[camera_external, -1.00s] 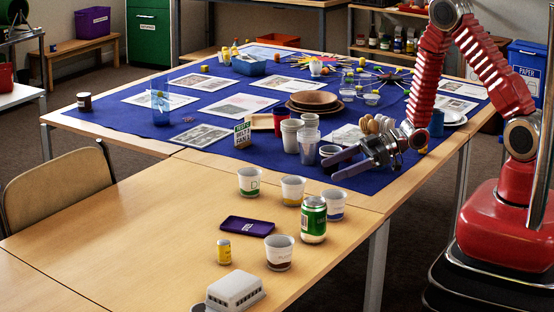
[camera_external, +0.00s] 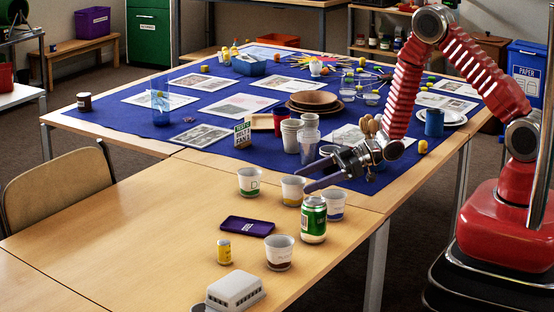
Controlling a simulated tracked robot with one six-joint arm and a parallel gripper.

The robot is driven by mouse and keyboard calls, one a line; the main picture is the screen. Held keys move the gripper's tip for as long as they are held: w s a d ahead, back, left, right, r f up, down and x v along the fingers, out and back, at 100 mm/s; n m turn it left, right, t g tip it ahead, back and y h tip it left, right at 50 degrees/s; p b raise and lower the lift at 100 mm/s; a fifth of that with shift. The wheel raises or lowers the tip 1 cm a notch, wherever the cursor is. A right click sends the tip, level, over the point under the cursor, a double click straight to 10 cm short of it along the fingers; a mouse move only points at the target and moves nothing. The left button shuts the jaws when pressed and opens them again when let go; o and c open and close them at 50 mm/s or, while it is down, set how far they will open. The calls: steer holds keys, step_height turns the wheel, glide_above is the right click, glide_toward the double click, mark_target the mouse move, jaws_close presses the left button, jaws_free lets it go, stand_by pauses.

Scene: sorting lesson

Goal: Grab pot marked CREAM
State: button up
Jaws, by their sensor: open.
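Several small white pots stand on the bare wood: one with a green band (camera_external: 249,183), one with a yellow band (camera_external: 292,191), one with a blue band (camera_external: 336,205) and one with a brown band (camera_external: 279,253). Their labels are too small to read, so I cannot tell which is marked CREAM. My gripper (camera_external: 303,178) is open and empty, its two fingers pointing left. In the picture its fingertips are at the rim of the yellow-banded pot and appear above it. The green can partly hides the blue-banded pot.
A green and white can (camera_external: 313,220) stands close beside the yellow- and blue-banded pots. A purple phone-like slab (camera_external: 247,225), a small yellow can (camera_external: 223,251) and a white ridged box (camera_external: 235,290) lie nearer. Stacked cups (camera_external: 291,138) stand behind on the blue cloth (camera_external: 222,149). The left wood is clear.

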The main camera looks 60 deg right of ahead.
mark_target(283, 190)
stand_by(0.3)
steer(key=shift+x, duration=2.6)
steer(key=shift+c, duration=0.4)
steer(key=c, duration=1.1)
steer(key=shift+r, duration=4.95)
